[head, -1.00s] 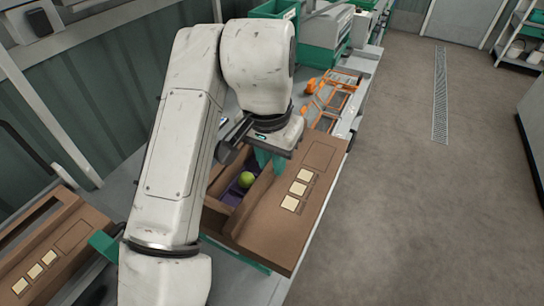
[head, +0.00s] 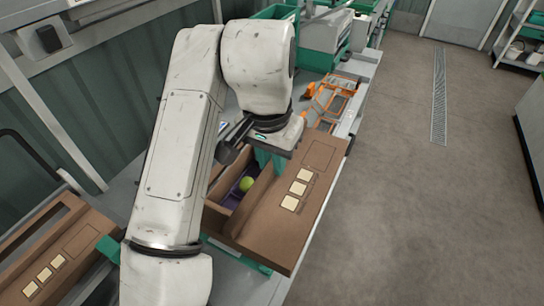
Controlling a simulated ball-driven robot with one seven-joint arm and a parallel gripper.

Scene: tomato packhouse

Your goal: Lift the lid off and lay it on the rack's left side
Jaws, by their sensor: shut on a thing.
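The lid (head: 268,228) is a flat brown board with three cream labels and a printed outline. My gripper (head: 268,162) has teal fingers and is shut on the lid near its upper left edge; the exact contact is partly hidden by my wrist. The lid lies to the right of the open part of a brown box (head: 222,190), and hides the rest of it. Inside the box, a green-yellow tomato (head: 247,184) rests on a purple liner. I cannot tell which thing is the rack.
A second brown carton with cream labels (head: 24,284) stands at the lower left. An orange frame (head: 336,98) lies on the bench beyond the lid. Green crates (head: 322,45) stand at the back. The grey floor on the right is clear.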

